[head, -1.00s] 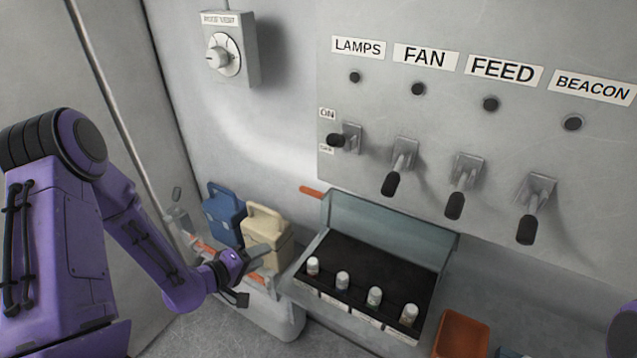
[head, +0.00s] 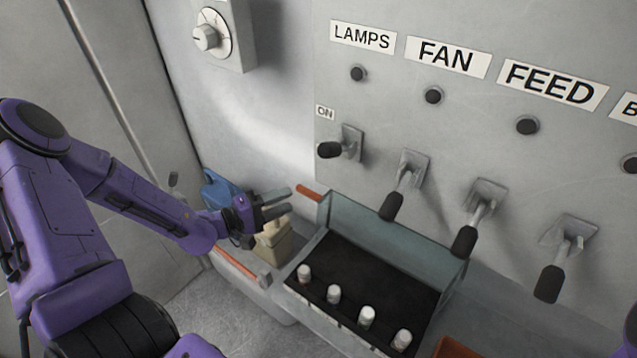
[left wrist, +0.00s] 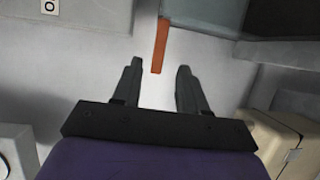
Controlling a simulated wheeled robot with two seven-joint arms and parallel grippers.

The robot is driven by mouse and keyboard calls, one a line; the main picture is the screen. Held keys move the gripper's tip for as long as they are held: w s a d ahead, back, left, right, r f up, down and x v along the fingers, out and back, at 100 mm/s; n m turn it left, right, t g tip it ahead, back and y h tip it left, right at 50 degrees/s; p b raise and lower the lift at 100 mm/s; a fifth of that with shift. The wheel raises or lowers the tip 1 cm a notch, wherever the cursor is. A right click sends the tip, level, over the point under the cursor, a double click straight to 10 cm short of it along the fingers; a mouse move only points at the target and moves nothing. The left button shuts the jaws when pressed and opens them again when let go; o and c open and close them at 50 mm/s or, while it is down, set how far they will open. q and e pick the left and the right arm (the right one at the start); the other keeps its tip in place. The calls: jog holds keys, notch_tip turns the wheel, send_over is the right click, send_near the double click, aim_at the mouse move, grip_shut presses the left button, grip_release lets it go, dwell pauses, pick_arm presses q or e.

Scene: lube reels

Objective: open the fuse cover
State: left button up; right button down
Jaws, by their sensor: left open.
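The fuse box (head: 320,318) has a dark bed with a row of several white fuses (head: 334,294). A greenish clear cover panel (head: 390,238) stands along its back edge; how far it is tilted is hard to tell. An orange handle (head: 309,192) sticks out from the panel's left end. My left gripper (head: 288,201) is open and empty, just left of the handle. In the left wrist view the handle (left wrist: 161,45) points between the open fingertips of my left gripper (left wrist: 160,66), with no clear contact. My right gripper is out of view.
Above the box, a wall panel carries several switch levers (head: 396,200) that jut out. A tan container (head: 273,240) and a blue one (head: 220,190) stand behind and below my left gripper. An orange bin (head: 455,349) is at the lower right.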

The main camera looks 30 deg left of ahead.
aim_at(304, 194)
pick_arm(q)
jog(key=b+x, duration=0.2)
jog(key=x, duration=0.7)
jog(key=shift+s+f, duration=0.1)
jog(key=shift+d, duration=0.15)
jog(key=shift+r, duration=0.2)
grip_shut()
